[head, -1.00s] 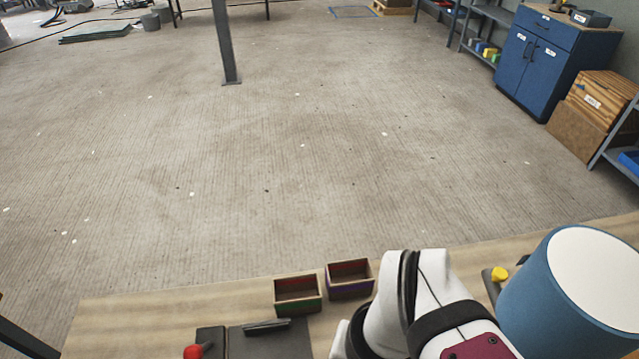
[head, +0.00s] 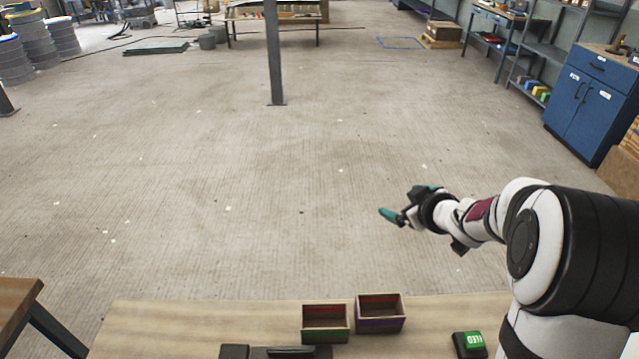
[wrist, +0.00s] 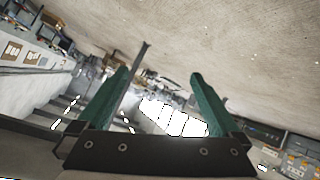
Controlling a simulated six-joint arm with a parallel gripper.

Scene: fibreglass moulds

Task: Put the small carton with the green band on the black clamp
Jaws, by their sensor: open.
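The small carton with the green band (head: 325,335) stands open-topped on the wooden table, with red showing inside. A similar carton with a purple band (head: 380,325) stands just to its right. A black bar on a dark plate (head: 290,351), perhaps the black clamp, lies in front of the green-banded carton, cut off by the bottom edge. My gripper (head: 388,215) is raised well beyond the cartons, its teal fingers pointing left. In the wrist view my gripper (wrist: 160,90) is open, with nothing between its fingers.
A black block with a green lettered face (head: 469,345) lies right of the cartons, near my arm. A dark block (head: 234,352) is at the bottom edge. The table's left part (head: 170,325) is clear. My arm hides the table's right side.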

